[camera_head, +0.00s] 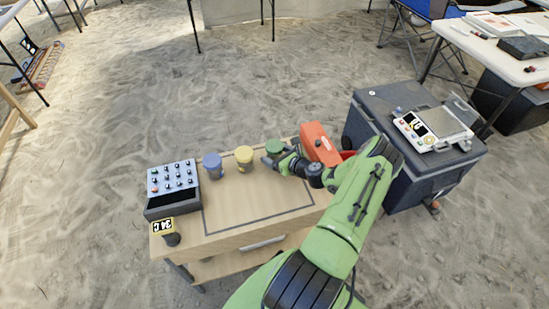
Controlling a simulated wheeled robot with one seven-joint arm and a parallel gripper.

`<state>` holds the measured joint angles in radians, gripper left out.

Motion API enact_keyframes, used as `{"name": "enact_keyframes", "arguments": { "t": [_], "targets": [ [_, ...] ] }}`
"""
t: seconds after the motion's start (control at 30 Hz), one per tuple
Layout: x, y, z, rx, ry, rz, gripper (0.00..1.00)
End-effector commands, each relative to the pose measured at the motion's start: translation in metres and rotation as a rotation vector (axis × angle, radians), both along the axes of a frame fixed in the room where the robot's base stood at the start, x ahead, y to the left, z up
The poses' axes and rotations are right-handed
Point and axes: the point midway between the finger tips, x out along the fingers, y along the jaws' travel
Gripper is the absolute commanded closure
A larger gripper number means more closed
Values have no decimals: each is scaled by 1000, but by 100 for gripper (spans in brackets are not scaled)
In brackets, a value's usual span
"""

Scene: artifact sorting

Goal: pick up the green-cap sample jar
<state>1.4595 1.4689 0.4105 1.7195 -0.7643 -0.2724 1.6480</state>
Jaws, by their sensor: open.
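The green-cap sample jar (273,147) stands upright near the back edge of the wooden table (225,220). My gripper (276,160) is at the jar's near side, with its fingers low around or beside it. The jaws are open. The picture is too small to tell whether they touch the jar. The jar's lower part is hidden by the gripper. A yellow-cap jar (244,158) and a blue-cap jar (213,165) stand in a row to its left.
A red-orange box (320,144) stands close to the right of my gripper. A grey case with a scale (433,124) stands beyond right. The table's front middle is clear.

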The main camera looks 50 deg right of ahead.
Motion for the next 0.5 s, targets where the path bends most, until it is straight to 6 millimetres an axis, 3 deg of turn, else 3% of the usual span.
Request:
{"name": "enact_keyframes", "arguments": {
  "t": [0.1, 0.3, 0.5],
  "targets": [
    [11, -1, -6, 0, 0, 0, 13],
    [11, -1, -4, 1, 1, -1, 15],
    [11, -1, -4, 0, 0, -1, 45]
  ]
}}
